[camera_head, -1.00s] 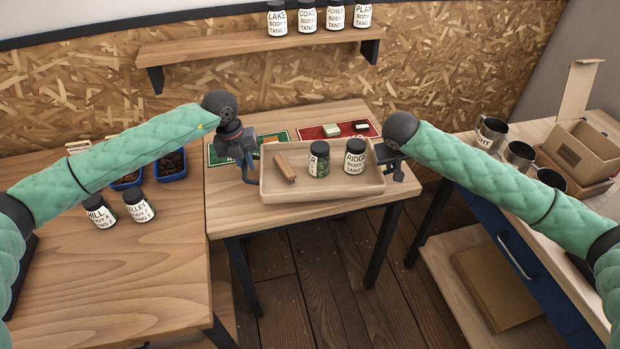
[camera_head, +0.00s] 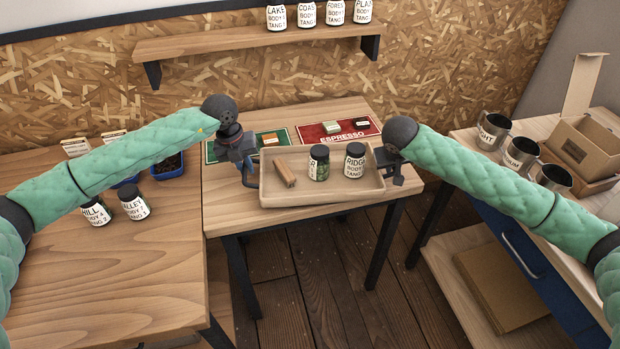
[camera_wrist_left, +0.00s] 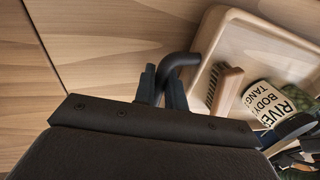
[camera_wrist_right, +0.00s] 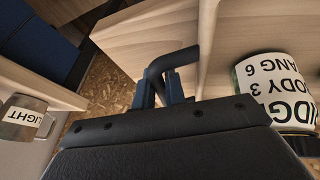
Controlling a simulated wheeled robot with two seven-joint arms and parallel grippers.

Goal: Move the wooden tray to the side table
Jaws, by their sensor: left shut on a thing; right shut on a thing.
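The wooden tray (camera_head: 322,196) is at the front of the middle table (camera_head: 230,205), level, between my two grippers. My left gripper (camera_head: 248,172) is shut on the tray's dark left handle (camera_wrist_left: 180,62). My right gripper (camera_head: 393,168) is shut on the dark right handle (camera_wrist_right: 170,62). The left wrist view shows the brush and a jar marked RIVER (camera_wrist_left: 268,102). Whether the tray touches the tabletop is hard to tell.
Green and red mats (camera_head: 337,131) lie behind the tray. The left table (camera_head: 110,270) holds two jars (camera_head: 134,203) and blue bins (camera_head: 168,166). The right table, with a blue drawer (camera_head: 530,255), holds metal mugs (camera_head: 521,153) and a cardboard box (camera_head: 580,150). A wall shelf (camera_head: 260,42) holds several jars.

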